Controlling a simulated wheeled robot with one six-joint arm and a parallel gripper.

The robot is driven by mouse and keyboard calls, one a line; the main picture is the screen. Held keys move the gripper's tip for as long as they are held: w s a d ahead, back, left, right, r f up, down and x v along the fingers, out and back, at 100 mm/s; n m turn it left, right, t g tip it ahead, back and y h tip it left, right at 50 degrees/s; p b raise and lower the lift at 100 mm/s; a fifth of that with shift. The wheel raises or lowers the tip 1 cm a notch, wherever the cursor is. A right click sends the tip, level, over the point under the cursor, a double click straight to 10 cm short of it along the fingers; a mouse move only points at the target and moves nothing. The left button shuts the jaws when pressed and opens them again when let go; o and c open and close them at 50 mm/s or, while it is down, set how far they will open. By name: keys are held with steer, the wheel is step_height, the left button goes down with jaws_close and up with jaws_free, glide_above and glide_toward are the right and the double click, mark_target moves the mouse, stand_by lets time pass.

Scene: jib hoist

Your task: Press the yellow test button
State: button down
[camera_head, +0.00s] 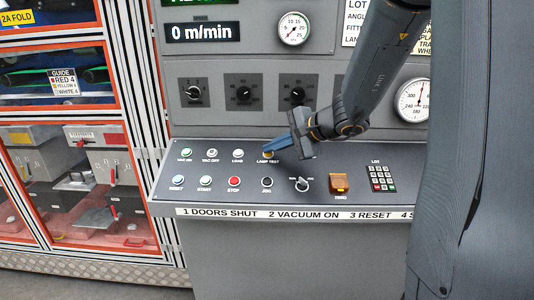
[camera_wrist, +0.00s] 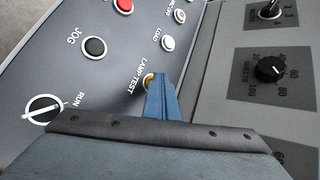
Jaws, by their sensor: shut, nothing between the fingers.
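The yellow test button (camera_head: 268,150), labelled LAMP TEST, is in the top row of the sloped grey console. In the wrist view the yellow button (camera_wrist: 149,80) shows only as a small sliver beside my fingertips. My gripper (camera_head: 278,143) is shut and empty, with its blue fingers pointing at the button. In the wrist view my gripper (camera_wrist: 163,80) covers much of the button. The tips are at or very close to it; I cannot tell whether they touch.
The white LOAD button (camera_head: 238,153) is left of the yellow one. Below are a red STOP button (camera_head: 234,181), a black JOG button (camera_head: 267,182), a RUN selector (camera_head: 302,184) and an orange guarded switch (camera_head: 339,183). A keypad (camera_head: 381,178) is at right. The upright dial panel (camera_head: 250,92) rises behind.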

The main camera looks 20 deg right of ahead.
steer(key=shift+s+a+r+p, duration=0.1)
steer(key=shift+s+r+p, duration=0.2)
steer(key=shift+r, duration=0.4)
steer(key=r+p, duration=0.1)
steer(key=s+r, duration=0.1)
steer(key=r, duration=0.1)
steer(key=r+p, duration=0.1)
steer(key=shift+s+a+r+p, duration=0.3)
steer(key=shift+s, duration=0.1)
stand_by(0.4)
steer(key=s+a+f, duration=0.1)
steer(key=s+a+f+n+g, duration=0.1)
steer(key=s, duration=0.1)
steer(key=s+a+f+n+g, duration=0.1)
steer(key=f, duration=0.1)
steer(key=shift+s, duration=0.35)
steer(key=s+d+f+n+g+h, duration=0.1)
steer(key=s+f+n+g+h, duration=0.2)
steer(key=s+f+n, duration=0.3)
steer(key=s+f+n+g+h, duration=0.3)
steer(key=s+f+n, duration=0.2)
steer(key=s, duration=0.8)
steer(key=shift+d+f+n+h, duration=0.4)
steer(key=shift+n, duration=0.3)
